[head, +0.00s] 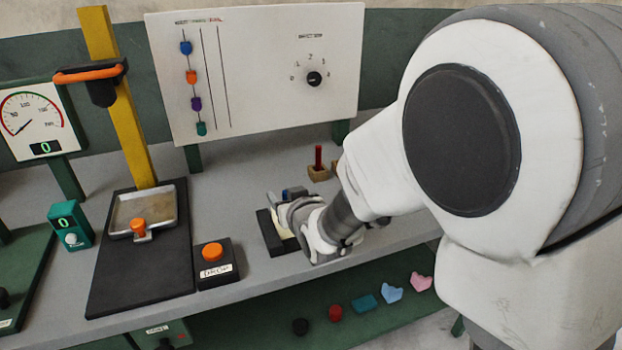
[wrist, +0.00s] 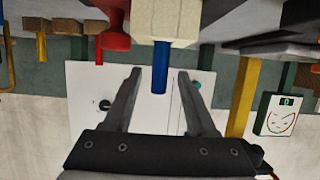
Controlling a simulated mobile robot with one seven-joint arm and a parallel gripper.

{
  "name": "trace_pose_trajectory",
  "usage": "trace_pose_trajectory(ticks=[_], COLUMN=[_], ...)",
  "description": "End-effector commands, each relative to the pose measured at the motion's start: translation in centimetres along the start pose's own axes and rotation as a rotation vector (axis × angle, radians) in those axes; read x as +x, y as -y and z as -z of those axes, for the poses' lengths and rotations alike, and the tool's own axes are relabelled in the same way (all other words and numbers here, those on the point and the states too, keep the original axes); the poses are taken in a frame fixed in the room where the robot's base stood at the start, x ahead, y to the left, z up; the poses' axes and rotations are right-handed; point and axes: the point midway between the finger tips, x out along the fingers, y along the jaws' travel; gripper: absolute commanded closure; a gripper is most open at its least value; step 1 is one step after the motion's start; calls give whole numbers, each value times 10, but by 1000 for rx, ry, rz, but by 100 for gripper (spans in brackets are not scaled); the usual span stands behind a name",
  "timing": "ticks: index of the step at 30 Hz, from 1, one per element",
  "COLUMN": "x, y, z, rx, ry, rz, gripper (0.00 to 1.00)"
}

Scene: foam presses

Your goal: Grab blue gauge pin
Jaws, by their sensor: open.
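The blue gauge pin (wrist: 161,68) shows in the wrist view, standing out of a cream block (wrist: 166,22). The wrist picture appears upside down. My gripper (wrist: 159,76) is open, with one finger on each side of the pin's line and a visible gap on both sides. The pin's free end lies between the fingertips, and nothing is held. In the head view my gripper (head: 284,208) is low over the bench, and a small blue patch (head: 294,192) shows beside it. I cannot tell whether that patch is the pin.
A red pin (head: 318,158) stands in a wooden block behind my gripper. A dark base (head: 270,235) with a cream part lies beside it. An orange-button box (head: 213,262) and a press with a yellow column (head: 120,100) stand left. A white panel (head: 262,70) stands behind.

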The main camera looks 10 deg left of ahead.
Motion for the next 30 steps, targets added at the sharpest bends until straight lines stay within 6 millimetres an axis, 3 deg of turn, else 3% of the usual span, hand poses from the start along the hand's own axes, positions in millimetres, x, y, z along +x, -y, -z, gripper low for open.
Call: trace_pose_trajectory(ticks=[6,15,25,30], x=[28,32,32,32], y=[-1,-1,-1,-1], z=[-2,-1,-1,-1], rx=[0,0,0,0], ry=[2,0,0,0], rz=[0,0,0,0], gripper=[43,43,100,100])
